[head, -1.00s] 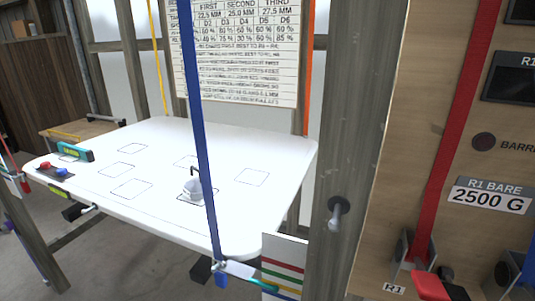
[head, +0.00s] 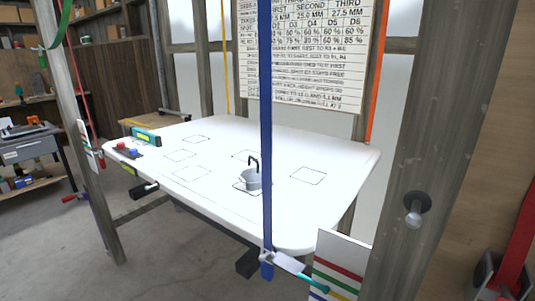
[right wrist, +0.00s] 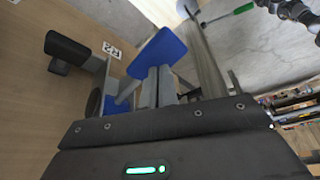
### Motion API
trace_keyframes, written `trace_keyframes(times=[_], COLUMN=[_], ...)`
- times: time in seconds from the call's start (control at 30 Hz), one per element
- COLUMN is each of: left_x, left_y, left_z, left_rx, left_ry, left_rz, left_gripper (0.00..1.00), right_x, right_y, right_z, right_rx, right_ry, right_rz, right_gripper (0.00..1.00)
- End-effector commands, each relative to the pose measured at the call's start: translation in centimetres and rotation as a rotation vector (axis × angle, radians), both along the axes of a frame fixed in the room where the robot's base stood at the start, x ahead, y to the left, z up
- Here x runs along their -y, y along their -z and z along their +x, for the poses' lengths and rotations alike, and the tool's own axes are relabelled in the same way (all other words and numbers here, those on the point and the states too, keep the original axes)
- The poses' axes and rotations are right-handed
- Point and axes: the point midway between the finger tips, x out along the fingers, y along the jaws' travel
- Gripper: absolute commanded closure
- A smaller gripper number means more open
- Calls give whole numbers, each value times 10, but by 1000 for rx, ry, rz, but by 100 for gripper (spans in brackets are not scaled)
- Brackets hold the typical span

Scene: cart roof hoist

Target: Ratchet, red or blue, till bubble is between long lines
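A teal level (head: 146,137) lies at the far left edge of the white roof panel (head: 220,215); its bubble is too small to read. A blue strap (head: 266,120) runs down to the panel's front corner. A red ratchet strap (head: 521,235) is at the right edge, its ratchet partly cut off. In the right wrist view a blue ratchet handle (right wrist: 158,52) is on the wooden board, just beyond my right gripper (right wrist: 158,82). The gripper's fingers are together, with nothing visible between them. My left gripper is out of view.
A grey pot-like weight (head: 250,179) with a black hook stands on the panel among outlined squares. A small black plate with red and blue knobs (head: 128,149) is by the level. Wooden posts (head: 405,150) flank the panel. Open concrete floor (head: 180,265) lies below.

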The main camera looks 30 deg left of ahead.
Motion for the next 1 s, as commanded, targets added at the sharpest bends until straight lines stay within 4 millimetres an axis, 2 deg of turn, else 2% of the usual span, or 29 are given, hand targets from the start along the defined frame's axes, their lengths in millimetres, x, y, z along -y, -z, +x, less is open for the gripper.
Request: trace_keyframes(times=[0.13, 0.23, 0.7, 1.0], left_x=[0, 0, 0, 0], left_y=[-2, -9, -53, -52], left_z=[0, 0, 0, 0], left_rx=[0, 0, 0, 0], left_ry=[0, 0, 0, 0], left_rz=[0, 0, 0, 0], left_gripper=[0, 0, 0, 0], right_x=[0, 0, 0, 0], right_y=[-2, -12, -78, -79], right_z=[-1, 0, 3, 4], right_rx=[-3, -3, -2, -2], right_ry=[-1, -1, 0, 1], right_rz=[0, -1, 0, 0], right_gripper=[100, 100, 100, 100])
